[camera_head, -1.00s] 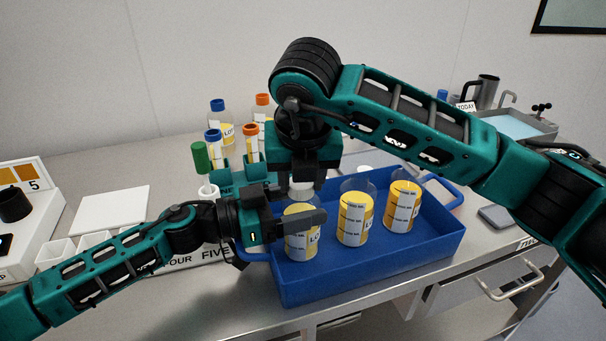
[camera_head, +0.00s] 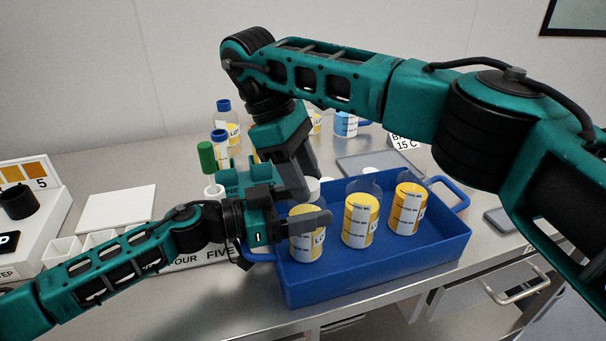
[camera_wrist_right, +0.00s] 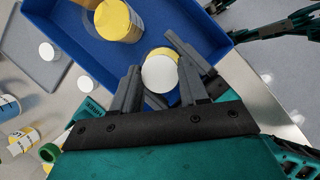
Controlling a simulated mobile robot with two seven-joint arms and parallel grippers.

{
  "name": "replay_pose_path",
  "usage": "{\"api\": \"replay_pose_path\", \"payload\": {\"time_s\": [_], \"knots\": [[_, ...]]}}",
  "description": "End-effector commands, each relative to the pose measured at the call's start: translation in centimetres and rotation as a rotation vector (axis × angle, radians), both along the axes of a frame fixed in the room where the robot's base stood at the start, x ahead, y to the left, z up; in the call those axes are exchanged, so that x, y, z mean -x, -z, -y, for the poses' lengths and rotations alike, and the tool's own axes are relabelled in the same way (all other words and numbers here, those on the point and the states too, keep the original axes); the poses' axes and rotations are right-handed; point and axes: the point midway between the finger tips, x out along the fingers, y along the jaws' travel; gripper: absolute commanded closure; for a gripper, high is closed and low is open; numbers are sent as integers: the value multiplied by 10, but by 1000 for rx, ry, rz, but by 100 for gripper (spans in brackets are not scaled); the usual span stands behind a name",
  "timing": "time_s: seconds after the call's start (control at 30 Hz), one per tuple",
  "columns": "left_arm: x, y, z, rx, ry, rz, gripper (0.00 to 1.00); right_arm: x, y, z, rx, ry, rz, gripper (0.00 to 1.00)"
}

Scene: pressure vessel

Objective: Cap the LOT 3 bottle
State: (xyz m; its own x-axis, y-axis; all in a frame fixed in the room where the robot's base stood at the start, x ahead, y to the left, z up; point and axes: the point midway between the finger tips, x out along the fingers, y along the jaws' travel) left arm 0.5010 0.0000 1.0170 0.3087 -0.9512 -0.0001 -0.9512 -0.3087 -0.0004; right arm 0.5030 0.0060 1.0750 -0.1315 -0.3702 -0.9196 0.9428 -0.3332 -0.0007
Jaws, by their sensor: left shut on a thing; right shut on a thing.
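Three bottles with yellow contents stand upright in the blue tray (camera_head: 375,279): left bottle (camera_head: 303,247), middle bottle (camera_head: 358,232) and right bottle (camera_head: 406,216). Their lot numbers are not readable. My left gripper (camera_head: 300,221) is shut on the left bottle around its upper body. My right gripper (camera_head: 300,182) is shut on a white cap (camera_head: 313,188), tilted above the left bottle's mouth. In the right wrist view the cap (camera_wrist_right: 160,74) sits between the fingers of my right gripper (camera_wrist_right: 160,85), partly covering the left bottle (camera_wrist_right: 164,52). Whether cap and bottle touch, I cannot tell.
Blue-capped bottle (camera_head: 225,117) and green-capped tube (camera_head: 206,160) stand behind my left gripper. A grey mat (camera_wrist_right: 32,62) holds a loose white cap (camera_wrist_right: 47,51); another white cap (camera_wrist_right: 83,84) lies nearby. A white plate (camera_head: 120,206) lies at left. The tray's right handle (camera_head: 455,193) sticks out.

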Motion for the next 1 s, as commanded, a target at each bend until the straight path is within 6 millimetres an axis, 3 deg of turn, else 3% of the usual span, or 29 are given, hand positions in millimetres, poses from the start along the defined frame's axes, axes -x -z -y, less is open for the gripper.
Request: {"api": "replay_pose_path", "payload": {"time_s": [0.33,0.37,0.6,0.87,1.0], "knots": [[0,1,0,-1,-2,-1,100,0,0,0,0,35,1,84],[0,1,0,-1,-2,-1,100,0,0,0,0,35,1,54],[0,1,0,-1,-1,-1,100,0,0,0,-1,34,1,31],[0,0,0,-1,-1,-1,100,0,-3,0,0,34,3,31],[0,0,0,-1,-1,-1,100,-1,-21,0,1,34,7,31]]}}
